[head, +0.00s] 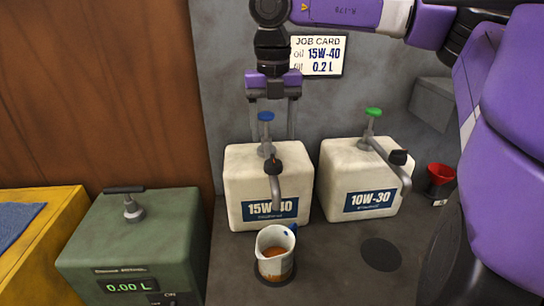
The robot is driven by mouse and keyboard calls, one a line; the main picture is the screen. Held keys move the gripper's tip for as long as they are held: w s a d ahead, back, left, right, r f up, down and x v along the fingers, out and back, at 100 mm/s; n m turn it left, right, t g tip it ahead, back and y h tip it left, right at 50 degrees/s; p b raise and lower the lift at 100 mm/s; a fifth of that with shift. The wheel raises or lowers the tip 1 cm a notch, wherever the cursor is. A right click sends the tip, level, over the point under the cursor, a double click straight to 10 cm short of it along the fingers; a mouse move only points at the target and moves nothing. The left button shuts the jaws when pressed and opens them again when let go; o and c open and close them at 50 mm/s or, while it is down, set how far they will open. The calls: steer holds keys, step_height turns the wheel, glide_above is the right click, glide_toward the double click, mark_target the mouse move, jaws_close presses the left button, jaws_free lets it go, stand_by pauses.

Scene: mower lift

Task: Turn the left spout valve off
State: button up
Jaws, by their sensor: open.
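The left oil container (240,172) is a cream block labelled 15W-40, with a blue-topped pump (266,117). Its grey spout (277,192) bends down at the front and carries a black valve knob (273,166). My gripper (271,136) is open and points down around the blue-topped pump, its fingers apart on either side. It is above and behind the valve knob, and I see no contact with the knob. A stained white jug (275,262) with amber oil in it stands below the spout on a dark round pad.
A 10W-30 container (350,165) with a green-topped pump (373,113) stands to the right. A red funnel (440,175) is farther right. A green box (130,240) reading 0.00 L is at left. A job card (318,56) says 15W-40, 0.2 L. An empty dark pad (381,254) lies front right.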

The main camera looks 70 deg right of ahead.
mark_target(272, 155)
step_height(272, 155, down, 7)
steer(key=b, duration=0.2)
steer(key=shift+b, duration=0.4)
jaws_close()
